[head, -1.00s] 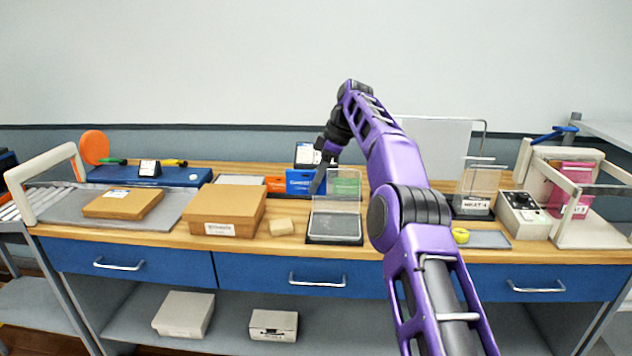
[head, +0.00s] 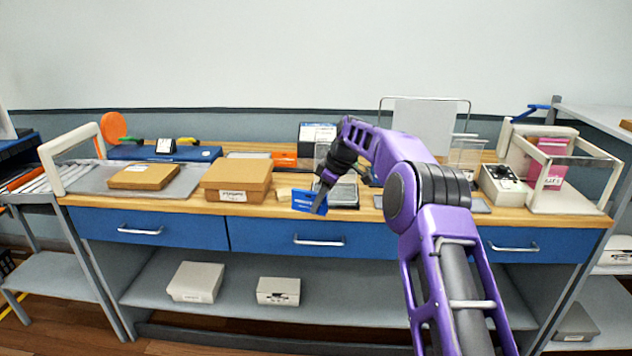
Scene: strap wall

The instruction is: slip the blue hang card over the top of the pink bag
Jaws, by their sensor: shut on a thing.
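My gripper (head: 321,196) is shut on the blue hang card (head: 304,203) and holds it, tilted, in front of the workbench's middle, near its front edge. The card's lower part has a pale print. The pink bag (head: 552,172) stands upright at the far right of the bench, inside a white frame, with a white label low on its front. My gripper and the card are well to the left of the bag, apart from it. The bag's lower edge is partly hidden by the frame's rail.
The white frame (head: 544,191) surrounds the bag's place, with a control box (head: 505,186) to its left. A clear upright holder (head: 466,155) stands left of that. A cardboard box (head: 238,177) and an orange card (head: 284,160) are left of my gripper. The floor in front is clear.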

